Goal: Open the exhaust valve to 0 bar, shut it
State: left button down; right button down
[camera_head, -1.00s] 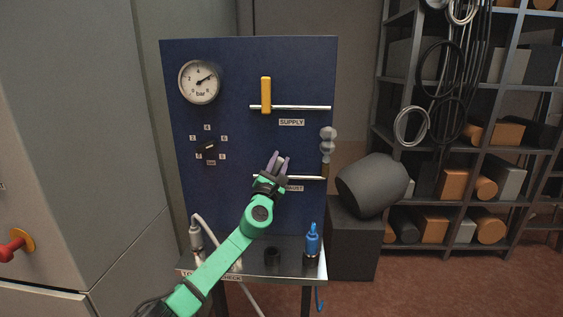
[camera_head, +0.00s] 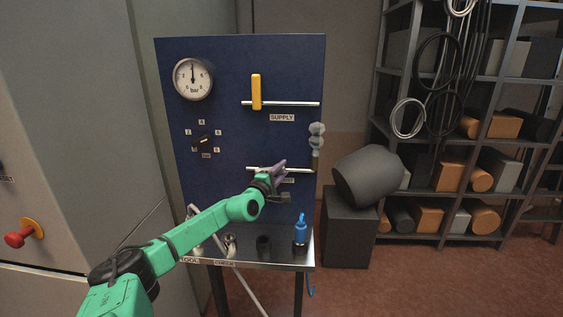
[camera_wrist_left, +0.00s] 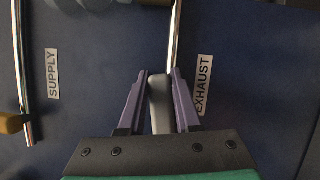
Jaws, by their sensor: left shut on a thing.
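The blue panel (camera_head: 220,150) carries a round bar gauge (camera_head: 193,79) whose needle points about straight up. My left gripper (camera_head: 281,168) is at the lower pipe (camera_head: 255,169) and hides most of the valve there. In the left wrist view, its purple fingers are shut on a pale grey exhaust valve handle (camera_wrist_left: 159,106). The handle lies nearly in line with the pipe (camera_wrist_left: 175,35), beside the EXHAUST label (camera_wrist_left: 203,85). The yellow supply handle (camera_head: 256,92) stands upright, across its pipe (camera_head: 295,103). My right gripper is not in view.
A grey bulb-shaped fitting (camera_head: 317,138) stands near the lower pipe's right end. A knob with numbers (camera_head: 204,141) is on the panel's left. A blue connector (camera_head: 300,230) stands on the metal shelf (camera_head: 285,254). A dark box (camera_head: 350,230) and storage rack (camera_head: 410,150) stand right.

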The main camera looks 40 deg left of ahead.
pick_arm(q)
jog(key=shift+f+m+g+p, duration=0.4)
jog(key=shift+f+m, duration=0.2)
jog(key=shift+m, duration=0.1)
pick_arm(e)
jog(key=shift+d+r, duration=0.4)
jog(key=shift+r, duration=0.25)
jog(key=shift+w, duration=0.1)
pick_arm(q)
jog(key=c, duration=0.6)
grip_release()
jog(key=shift+r, duration=0.1)
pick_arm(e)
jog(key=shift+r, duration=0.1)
